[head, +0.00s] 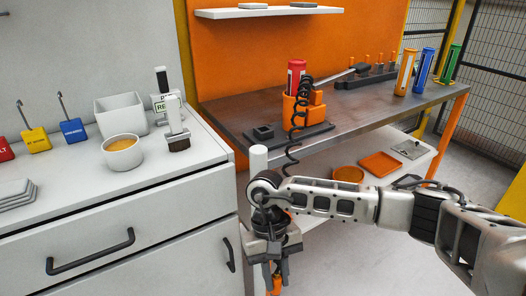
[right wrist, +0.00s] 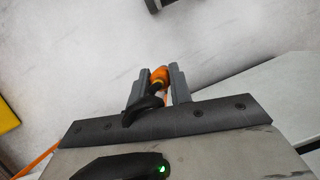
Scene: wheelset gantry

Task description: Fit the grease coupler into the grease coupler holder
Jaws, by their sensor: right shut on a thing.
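My right gripper (head: 276,272) hangs low in front of the workbench, below the bench top and right of the grey drawer cabinet. It is shut on the orange grease coupler (head: 276,286). In the right wrist view the coupler (right wrist: 159,75) sits between the two grey fingers (right wrist: 159,88), with a black hose end beside it. A black coiled hose (head: 294,135) runs down from the orange pump on the bench and passes behind my arm. A small dark square block with an opening, apparently the grease coupler holder (head: 263,132), stands on the bench. My left gripper is not in view.
The orange pump (head: 303,108) with a red cartridge stands on a dark base plate beside the block. Several coloured tubes (head: 427,66) stand at the bench's right. A lower shelf carries an orange tray (head: 380,164). The cabinet top holds a bowl (head: 123,158) and padlocks.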

